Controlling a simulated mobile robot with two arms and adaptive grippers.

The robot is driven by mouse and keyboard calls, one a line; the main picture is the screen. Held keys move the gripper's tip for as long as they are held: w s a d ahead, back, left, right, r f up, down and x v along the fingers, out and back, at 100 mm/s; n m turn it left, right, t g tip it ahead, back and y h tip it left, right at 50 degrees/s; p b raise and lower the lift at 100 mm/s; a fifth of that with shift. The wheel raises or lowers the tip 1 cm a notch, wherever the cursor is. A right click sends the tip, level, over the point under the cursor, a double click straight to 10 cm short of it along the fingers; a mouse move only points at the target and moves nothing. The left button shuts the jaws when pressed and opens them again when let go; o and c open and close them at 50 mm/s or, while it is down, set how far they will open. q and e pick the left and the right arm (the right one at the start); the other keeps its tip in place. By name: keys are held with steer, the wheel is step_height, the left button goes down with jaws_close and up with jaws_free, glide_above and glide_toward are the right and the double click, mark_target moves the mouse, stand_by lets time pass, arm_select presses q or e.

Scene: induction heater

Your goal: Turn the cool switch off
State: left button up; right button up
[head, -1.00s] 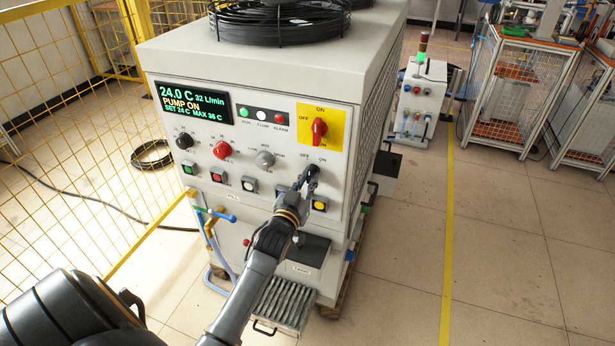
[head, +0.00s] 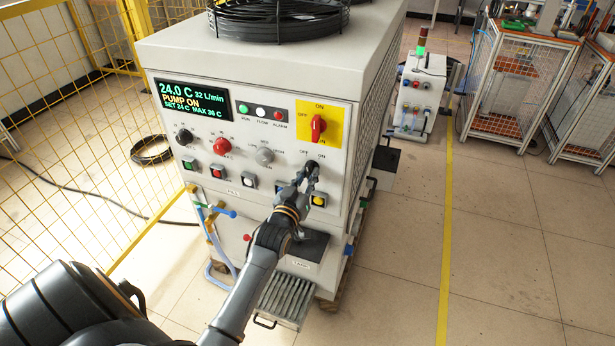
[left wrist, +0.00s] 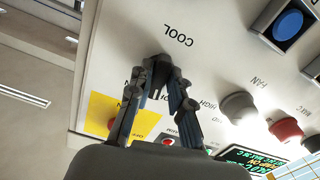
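The cool switch is a small dark knob at the right of the chiller's front panel, under its OFF and ON labels. In the left wrist view the dark cool switch (left wrist: 159,66) shows beside the upside-down word COOL. My left gripper (head: 307,171) reaches it from below; in the left wrist view the tips of my left gripper (left wrist: 160,78) lie on both sides of the knob and appear to close on it. The fingers mostly hide the switch in the head view, so I cannot tell which way it points. My right gripper is not in view.
On the same panel are a red rotary switch (head: 318,127) on a yellow plate, a grey fan knob (head: 264,156), a red knob (head: 222,146) and a yellow button (head: 318,201) just below my gripper. The display (head: 191,99) reads PUMP ON. Yellow mesh fencing (head: 75,215) stands left.

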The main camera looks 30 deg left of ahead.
arm_select(q)
steer(key=shift+o, duration=0.9)
steer(key=v, duration=1.2)
